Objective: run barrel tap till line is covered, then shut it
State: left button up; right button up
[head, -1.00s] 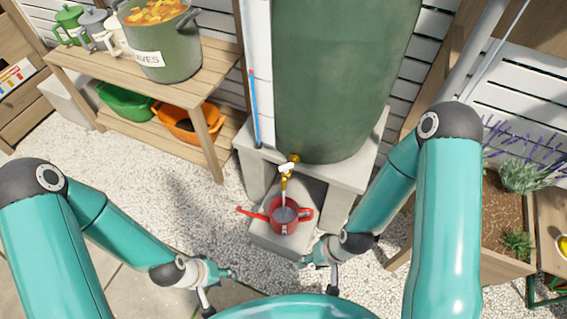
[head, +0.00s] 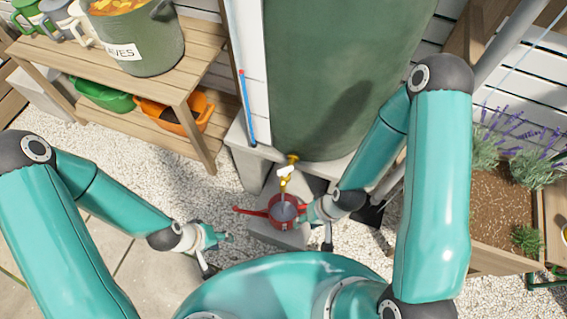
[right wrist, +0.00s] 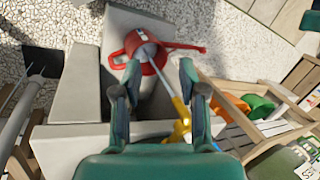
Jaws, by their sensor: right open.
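The green barrel (head: 345,75) stands on a pale block stand. Its brass tap (head: 287,180) with a white handle (head: 285,170) is low on the front, and a pale stream runs from it. The red watering can (head: 286,213) stands under the tap on a low block, spout to the left; its line cannot be made out. It also shows in the right wrist view (right wrist: 138,48), with the tap (right wrist: 180,118) below it. My right gripper (head: 308,212) is open near the can's right side. My left gripper (head: 222,238) is left of the can; its jaws are too small to read.
A wooden shelf (head: 150,92) at the left holds a pot of leaves (head: 130,40), jugs, and green and orange tubs. A planter with lavender (head: 505,215) stands at the right. Gravel (head: 190,185) lies open left of the barrel stand.

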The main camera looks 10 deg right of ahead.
jog(key=shift+o, duration=1.3)
jog(key=shift+w, duration=0.1)
jog(key=o, duration=0.5)
jog(key=shift+w+a+f+n+b, duration=0.15)
jog(key=shift+w+n+b, duration=0.15)
jog(key=shift+w+b, duration=0.6)
jog(key=shift+c, duration=0.2)
jog(key=n+h+b, duration=0.4)
jog(key=b, duration=0.5)
send_near(285, 169)
jog(key=shift+g, duration=0.3)
jog(key=f+b, duration=0.1)
jog(key=f, duration=0.2)
jog(key=f+b, duration=0.1)
jog(key=f, duration=0.2)
jog(key=f+b, duration=0.1)
jog(key=f, duration=0.2)
jog(key=shift+w+f, duration=0.1)
jog(key=shift+w, duration=0.2)
